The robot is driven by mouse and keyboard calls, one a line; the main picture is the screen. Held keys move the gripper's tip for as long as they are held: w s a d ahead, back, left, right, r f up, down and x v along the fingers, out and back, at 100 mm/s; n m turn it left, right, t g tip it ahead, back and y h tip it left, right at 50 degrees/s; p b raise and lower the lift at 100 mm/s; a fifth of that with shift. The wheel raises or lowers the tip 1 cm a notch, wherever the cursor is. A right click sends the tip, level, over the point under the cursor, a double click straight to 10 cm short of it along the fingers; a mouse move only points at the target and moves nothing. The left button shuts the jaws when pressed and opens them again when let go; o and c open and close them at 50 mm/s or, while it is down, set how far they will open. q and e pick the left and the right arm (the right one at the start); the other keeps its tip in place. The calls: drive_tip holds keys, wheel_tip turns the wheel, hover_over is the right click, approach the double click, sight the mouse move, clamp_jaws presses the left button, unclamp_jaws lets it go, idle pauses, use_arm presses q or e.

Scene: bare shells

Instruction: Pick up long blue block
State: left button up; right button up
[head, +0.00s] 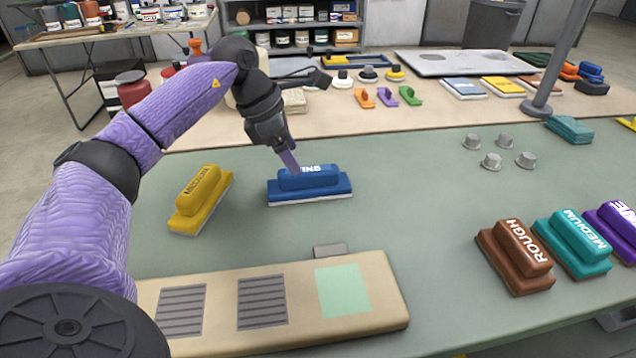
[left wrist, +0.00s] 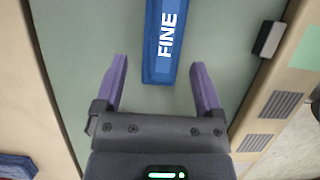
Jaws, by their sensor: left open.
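The long blue block (head: 325,187) lies on the green table top, with a white underside and the white word FINE on its raised grip. My left gripper (head: 290,160) is over the block's grip in the head view, and its finger hides part of the word. In the left wrist view the blue block (left wrist: 160,45) runs away from the gripper, and its near end appears between the two open purple fingers (left wrist: 158,62). Nothing is held. I cannot tell the exact height of the fingers above the block. My right gripper is not in view.
A yellow block (head: 200,200) lies left of the blue one. A beige board (head: 390,295) with grey striped patches and a green patch is in front. Brown (head: 515,257), teal (head: 572,243) and purple (head: 612,230) blocks stand at right. Small grey knobs (head: 491,161) are farther back.

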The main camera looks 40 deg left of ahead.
sight(307, 169)
use_arm(q)
drive_tip(key=b+x, duration=0.1)
drive_tip(key=x, duration=0.1)
drive_tip(key=d+b+x, duration=0.1)
drive_tip(key=x, duration=0.2)
drive_tip(key=shift+w+r, duration=0.1)
drive_tip(key=shift+w, duration=0.1)
drive_tip(key=shift+w+d+f, duration=0.1)
drive_tip(key=shift+w+f, duration=0.05)
drive_tip(key=shift+f, duration=0.15)
drive_tip(key=shift+r, duration=0.15)
drive_tip(key=shift+c, duration=1.2)
drive_tip(key=c, duration=0.7)
drive_tip(key=shift+c, duration=1.2)
clamp_jaws()
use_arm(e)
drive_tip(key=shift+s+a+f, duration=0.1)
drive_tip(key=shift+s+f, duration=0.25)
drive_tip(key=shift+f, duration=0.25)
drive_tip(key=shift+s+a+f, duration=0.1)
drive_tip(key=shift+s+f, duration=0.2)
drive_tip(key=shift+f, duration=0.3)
